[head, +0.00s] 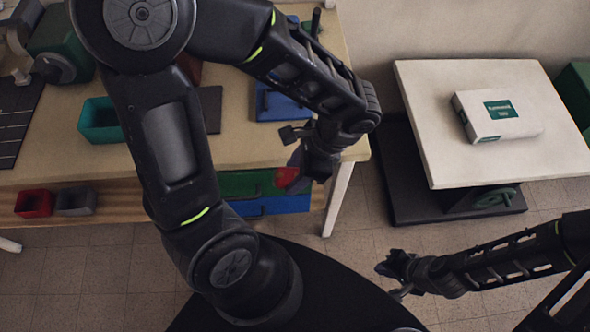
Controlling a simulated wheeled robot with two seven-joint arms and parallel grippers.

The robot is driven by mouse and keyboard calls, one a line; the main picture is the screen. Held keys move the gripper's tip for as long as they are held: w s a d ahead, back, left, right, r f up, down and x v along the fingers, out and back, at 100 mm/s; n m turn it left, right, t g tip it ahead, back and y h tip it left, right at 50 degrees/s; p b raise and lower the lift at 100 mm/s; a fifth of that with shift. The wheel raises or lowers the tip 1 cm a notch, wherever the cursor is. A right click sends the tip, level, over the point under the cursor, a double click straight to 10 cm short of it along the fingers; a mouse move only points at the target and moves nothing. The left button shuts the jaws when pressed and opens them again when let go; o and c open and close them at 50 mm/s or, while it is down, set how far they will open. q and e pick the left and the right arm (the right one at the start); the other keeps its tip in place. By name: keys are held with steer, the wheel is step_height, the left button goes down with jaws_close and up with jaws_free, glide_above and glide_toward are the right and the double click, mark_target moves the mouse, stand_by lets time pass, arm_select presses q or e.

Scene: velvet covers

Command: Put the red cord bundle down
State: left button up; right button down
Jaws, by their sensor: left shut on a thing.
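The red cord bundle (287,178) shows as a small red patch at the end of my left gripper (292,172), partly covered by it. My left gripper is shut on the bundle, in front of the right end of the wooden workbench (240,140). Its exact height and whether it touches the bench cannot be told. My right gripper (391,281) is low at the lower right, over the floor, with its fingers apart and nothing between them.
A white-topped table (430,90) at right bears a white box (520,120); a green coil (495,198) lies on the dark base below. The bench holds a teal bin (98,122) and a blue item (277,106). Red (34,203) and grey bins (76,201) stand on its lower shelf.

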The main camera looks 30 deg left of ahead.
arm_select(q)
steer(key=shift+n+g, duration=0.3)
steer(key=shift+n, duration=0.2)
steer(key=w+r, duration=0.1)
steer(key=w, duration=0.5)
steer(key=w+r, duration=0.1)
steer(key=w, duration=0.6)
steer(key=w+r, duration=0.1)
steer(key=w, duration=0.5)
steer(key=shift+w+d, duration=0.2)
steer(key=shift+d, duration=0.1)
steer(key=shift+s, duration=0.1)
